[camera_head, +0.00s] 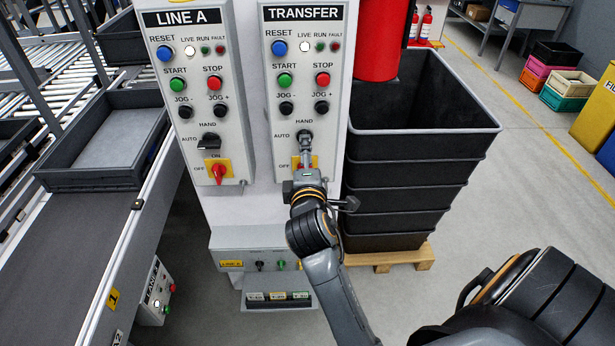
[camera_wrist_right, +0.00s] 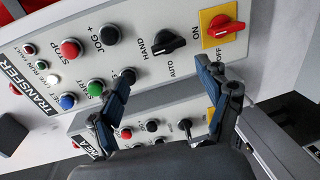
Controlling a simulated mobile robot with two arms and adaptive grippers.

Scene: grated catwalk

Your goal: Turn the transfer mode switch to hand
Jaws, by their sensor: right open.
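The transfer mode switch is a black knob between HAND and AUTO labels on the TRANSFER panel (camera_head: 302,97). It shows clearly in the right wrist view (camera_wrist_right: 172,40); in the head view my gripper partly covers it. I cannot tell for certain which label it points to. My right gripper (camera_head: 305,152) is in front of the lower part of this panel. In the right wrist view, its two blue-grey fingers (camera_wrist_right: 162,75) are spread apart with nothing between them, and the knob lies beyond the gap. My left gripper is not in view.
A red ON/OFF switch on yellow (camera_wrist_right: 222,25) sits close below the knob. The LINE A panel (camera_head: 196,98) stands to the left. Stacked black crates (camera_head: 415,170) on a pallet stand close on the right. A conveyor (camera_head: 75,245) runs along the left.

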